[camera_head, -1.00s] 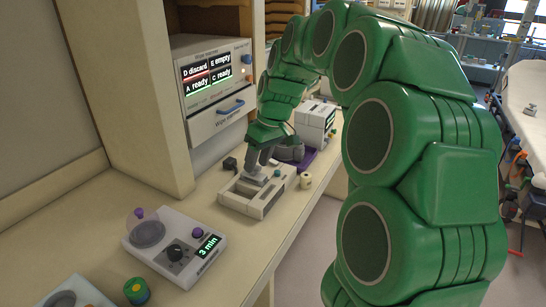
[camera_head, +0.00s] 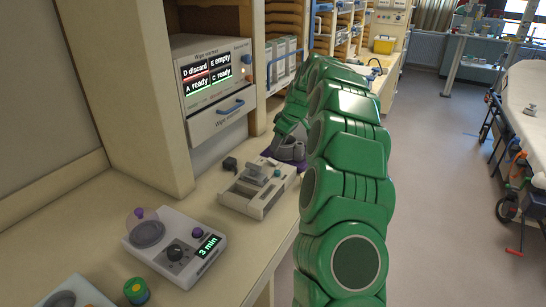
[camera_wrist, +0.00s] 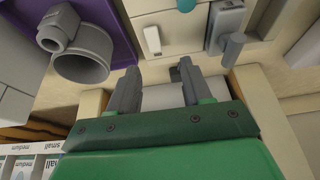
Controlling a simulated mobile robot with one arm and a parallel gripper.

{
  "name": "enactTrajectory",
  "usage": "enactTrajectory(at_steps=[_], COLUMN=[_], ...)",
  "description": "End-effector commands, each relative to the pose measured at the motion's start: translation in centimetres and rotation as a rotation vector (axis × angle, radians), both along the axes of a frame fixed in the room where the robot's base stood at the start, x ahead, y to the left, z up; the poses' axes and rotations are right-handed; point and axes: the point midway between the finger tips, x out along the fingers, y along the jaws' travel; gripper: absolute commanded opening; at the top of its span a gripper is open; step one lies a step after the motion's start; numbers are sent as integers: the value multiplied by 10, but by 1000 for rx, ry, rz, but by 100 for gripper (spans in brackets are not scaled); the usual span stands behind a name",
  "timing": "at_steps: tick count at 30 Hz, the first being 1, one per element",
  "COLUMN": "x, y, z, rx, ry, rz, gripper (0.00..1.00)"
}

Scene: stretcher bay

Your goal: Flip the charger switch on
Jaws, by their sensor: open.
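A pale device with a grey block in its bay (camera_head: 250,198), apparently the charger, stands on the counter in the head view. The wrist view shows what looks like its pale casing (camera_wrist: 190,38), with a small white lever (camera_wrist: 152,40) that may be the switch, a teal knob (camera_wrist: 185,5) and a grey block (camera_wrist: 226,22). Which way the lever is set, I cannot tell. My gripper (camera_wrist: 157,84) is open, its two grey fingers apart, with no object visibly held. The lever lies just beyond the fingers in the picture. In the head view my arm hides the fingertips.
A grey ring-shaped holder (camera_wrist: 82,55) on a purple mat (camera_wrist: 122,30) is close left of my fingers. A timer unit (camera_head: 175,245) stands nearer on the counter. The wipe warmer cabinet (camera_head: 215,80) rises behind. The floor at right (camera_head: 445,190) is clear.

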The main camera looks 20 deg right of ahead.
Motion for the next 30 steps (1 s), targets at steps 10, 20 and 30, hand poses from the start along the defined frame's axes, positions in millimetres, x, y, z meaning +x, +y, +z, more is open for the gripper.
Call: enactTrajectory(at_steps=[10,20,30], x=[8,19,27], y=[-4,8,15], z=[-13,-53,-76], rx=[-6,-6,-6], ry=[-9,-6,-9], rz=[3,4,3], gripper=[49,49,49])
